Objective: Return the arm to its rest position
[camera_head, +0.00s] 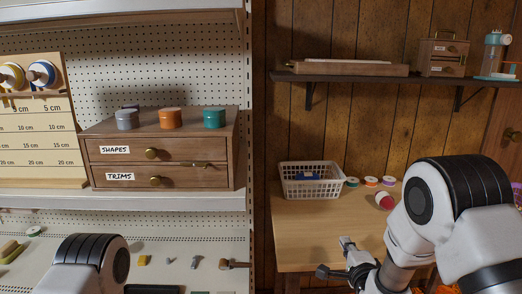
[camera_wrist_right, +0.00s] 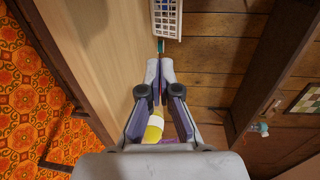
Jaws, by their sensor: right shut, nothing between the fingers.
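My right arm (camera_head: 450,215) reaches in from the right side of the head view, over the wooden table. Its gripper (camera_head: 343,258) is above the table's front part, apart from the basket and the spools. In the right wrist view the gripper's fingers (camera_wrist_right: 160,65) are close together, shut and empty. Yellow, red and purple things show behind the finger linkages, partly hidden. My left arm (camera_head: 92,262) shows only as a rounded link at the bottom left of the head view; its gripper is out of view.
A white basket (camera_head: 325,190) stands at the table's back, beside several small spools; a red spool (camera_head: 384,201) lies near my right arm. A wall shelf (camera_head: 385,79) is above. A drawer chest (camera_head: 122,169) stands on the left shelf. The table's front left is clear.

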